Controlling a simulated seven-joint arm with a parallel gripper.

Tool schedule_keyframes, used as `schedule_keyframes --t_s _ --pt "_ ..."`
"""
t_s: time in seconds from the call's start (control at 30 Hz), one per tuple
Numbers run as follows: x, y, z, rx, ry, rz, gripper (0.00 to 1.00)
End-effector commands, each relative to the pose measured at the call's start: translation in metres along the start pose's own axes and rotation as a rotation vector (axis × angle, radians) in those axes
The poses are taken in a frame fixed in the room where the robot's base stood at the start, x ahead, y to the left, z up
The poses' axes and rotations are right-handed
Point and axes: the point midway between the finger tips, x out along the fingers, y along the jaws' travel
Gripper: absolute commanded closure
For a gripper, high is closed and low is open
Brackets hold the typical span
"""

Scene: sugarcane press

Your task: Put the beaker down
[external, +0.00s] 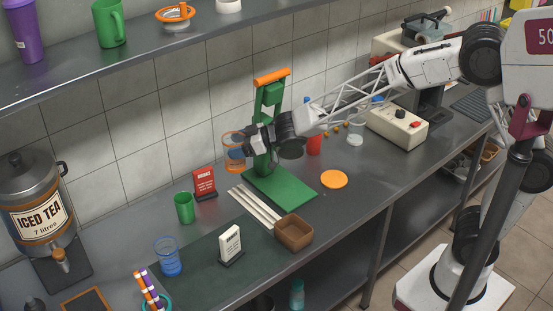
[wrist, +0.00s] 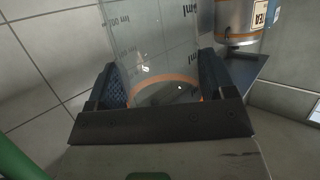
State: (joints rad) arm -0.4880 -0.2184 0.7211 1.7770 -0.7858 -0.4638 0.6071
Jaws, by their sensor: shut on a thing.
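A clear beaker (external: 233,163) with an orange band is held in my gripper (external: 243,147), in the air in front of the tiled wall, left of the green press (external: 278,182). In the wrist view the clear beaker (wrist: 155,40) with dark printed marks stands between the two dark blue finger pads of my gripper (wrist: 160,88). The jaws are shut on it. My gripper hides part of the beaker in the external view, and its lower end is hard to make out.
Below and around the beaker are a red sign (external: 204,182), a green cup (external: 184,208) and white sticks (external: 252,208). A brown box (external: 293,233), blue glass (external: 168,257) and white sign (external: 230,244) stand nearer. Bare counter (external: 345,205) lies right of the press.

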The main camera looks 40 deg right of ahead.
Motion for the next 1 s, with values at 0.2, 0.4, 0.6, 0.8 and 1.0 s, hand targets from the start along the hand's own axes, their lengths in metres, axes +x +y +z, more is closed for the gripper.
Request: schedule_keyframes --t_s 0.2,0.4,0.6,0.8,1.0 --pt "-0.049 0.028 0.0 0.049 0.001 0.131 0.47" --pt "-0.085 0.049 0.005 0.086 0.0 0.235 0.47" --pt "-0.115 0.064 0.012 0.119 -0.001 0.325 0.47" --pt "-0.143 0.078 0.019 0.15 -0.001 0.409 0.47" --pt "-0.171 0.091 0.03 0.181 -0.002 0.496 0.47"
